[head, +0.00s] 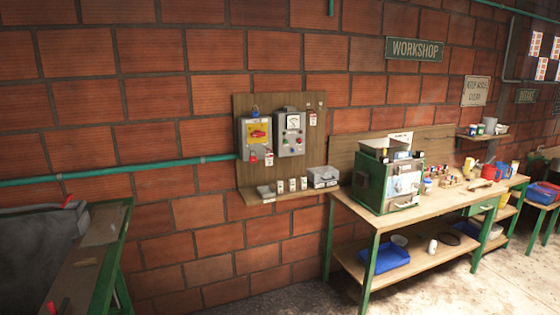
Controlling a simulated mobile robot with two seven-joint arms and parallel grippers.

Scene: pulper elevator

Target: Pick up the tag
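Several small tags hang on a wooden wall board. A white and red tag (268,158) hangs between the two electrical boxes. Another pale tag (312,119) hangs at the upper right of the board, beside the right box. I cannot read either one, and I cannot tell which is the task's tag. A small red item (253,157), perhaps a padlock, is at the lower edge of the left grey box (246,143). The right grey box (290,147) has a dial and coloured buttons. Neither of my grippers is in view.
A shelf (285,196) under the board holds small upright items and a grey box (322,177). A green-legged workbench (352,207) with a green machine (375,188) stands right of it. A green-framed table (110,262) with a dark trough (40,240) is at left.

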